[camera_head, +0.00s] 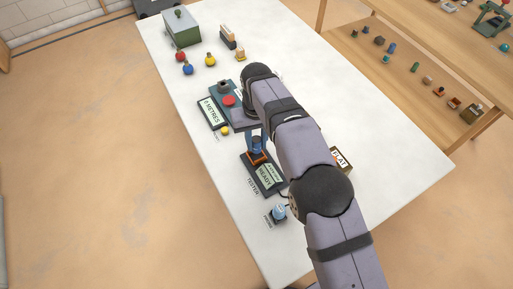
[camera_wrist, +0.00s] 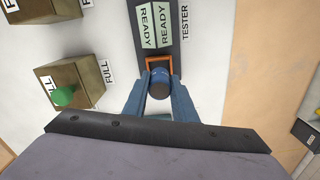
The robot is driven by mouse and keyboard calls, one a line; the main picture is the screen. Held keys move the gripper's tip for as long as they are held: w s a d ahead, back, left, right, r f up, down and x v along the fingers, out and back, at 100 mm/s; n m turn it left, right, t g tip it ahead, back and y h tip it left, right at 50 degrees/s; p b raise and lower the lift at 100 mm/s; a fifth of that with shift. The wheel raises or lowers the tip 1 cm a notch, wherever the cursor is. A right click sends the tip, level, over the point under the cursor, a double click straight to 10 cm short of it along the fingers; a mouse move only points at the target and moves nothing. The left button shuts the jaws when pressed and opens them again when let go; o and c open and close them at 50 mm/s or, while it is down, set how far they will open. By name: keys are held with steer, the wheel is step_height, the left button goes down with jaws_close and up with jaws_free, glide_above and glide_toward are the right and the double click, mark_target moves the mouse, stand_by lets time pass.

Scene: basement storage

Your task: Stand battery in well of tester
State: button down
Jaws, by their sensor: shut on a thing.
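The tester (camera_head: 264,178) is a dark unit on the white table with a screen reading READY. It also shows in the wrist view (camera_wrist: 140,18). Its orange-rimmed well (camera_head: 264,158) is at the end towards my gripper; the rim also shows in the wrist view (camera_wrist: 149,62). My gripper (camera_wrist: 159,88) is shut on the dark blue battery (camera_wrist: 159,78), a finger on either side. The battery looks roughly upright, over or in the well and overlapping its rim. The fingers and battery hide part of the well, so I cannot tell how deep the battery sits.
A brown box labelled FULL (camera_wrist: 88,85) with a green-topped item stands left in the wrist view. A box labelled FLAT (camera_head: 341,158) is beyond my arm. A METRES unit (camera_head: 211,113) and a pale blue item (camera_head: 279,212) flank the tester.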

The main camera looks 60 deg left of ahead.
mark_target(256, 149)
steer(key=shift+f+p, duration=0.45)
steer(key=shift+f, duration=1.75)
steer(key=shift+f, duration=0.15)
steer(key=c, duration=1.5)
jaws_free()
steer(key=shift+o, duration=0.2)
step_height(256, 149, up, 12)
steer(key=shift+r+b, duration=0.15)
steer(key=shift+b, duration=0.65)
steer(key=shift+w, duration=0.15)
